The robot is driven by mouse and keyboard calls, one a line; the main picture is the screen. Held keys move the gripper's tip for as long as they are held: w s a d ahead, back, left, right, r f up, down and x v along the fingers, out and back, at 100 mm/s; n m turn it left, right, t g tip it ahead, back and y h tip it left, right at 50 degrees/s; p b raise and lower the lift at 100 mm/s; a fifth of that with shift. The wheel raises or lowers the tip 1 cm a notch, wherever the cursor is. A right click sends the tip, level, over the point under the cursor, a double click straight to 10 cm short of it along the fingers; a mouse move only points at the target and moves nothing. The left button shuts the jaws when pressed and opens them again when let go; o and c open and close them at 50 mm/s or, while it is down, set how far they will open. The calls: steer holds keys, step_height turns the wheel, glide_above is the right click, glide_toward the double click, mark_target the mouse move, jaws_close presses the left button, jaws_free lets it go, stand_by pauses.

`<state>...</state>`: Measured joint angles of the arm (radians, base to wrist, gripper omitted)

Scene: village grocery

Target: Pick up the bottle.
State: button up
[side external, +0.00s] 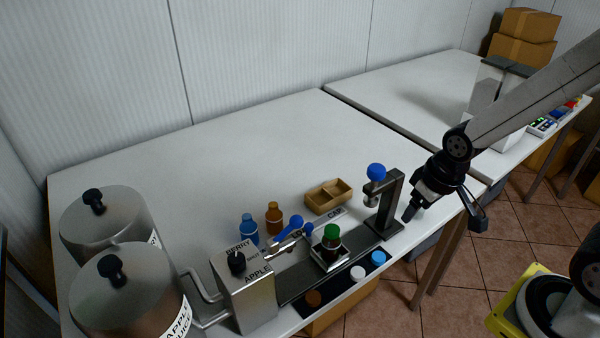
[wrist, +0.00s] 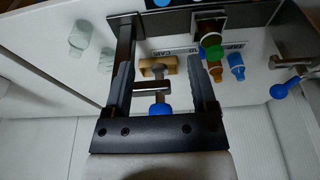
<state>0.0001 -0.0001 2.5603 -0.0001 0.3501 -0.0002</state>
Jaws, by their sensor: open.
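A green-capped bottle (side external: 331,238) stands upright in a small metal holder on the dark rail; its green cap also shows in the wrist view (wrist: 211,51). An orange-brown bottle (side external: 274,218) and a blue bottle (side external: 249,230) stand behind the rail; the wrist view shows the brown one (wrist: 216,73) and the blue one (wrist: 236,66). My gripper (side external: 443,211) is open and empty, right of the press and away from these bottles. In the wrist view its fingers (wrist: 160,62) stand apart, with the press seen between them.
A press with a blue knob (side external: 376,172) stands between my gripper and the bottles. A wooden tray (side external: 329,197) lies behind the rail. A valve box (side external: 243,278) and steel tanks (side external: 108,215) stand at left. The back table (side external: 220,150) is clear. Pale, clear shapes (wrist: 82,40) show in the wrist view.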

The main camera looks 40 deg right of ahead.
stand_by(0.3)
steer(key=o, duration=0.4)
steer(key=shift+c, duration=0.2)
steer(key=m+g, duration=0.2)
steer(key=m, duration=0.2)
glide_above(332, 228)
steer(key=f, duration=0.5)
steer(key=shift+s+d+f, duration=0.15)
steer(key=shift+d+f, duration=0.15)
steer(key=shift+f, duration=0.05)
steer(key=shift+w+a+f+m+g, duration=0.25)
steer(key=shift+a+m+g, duration=0.05)
steer(key=shift+a, duration=0.05)
steer(key=shift+f, duration=1.35)
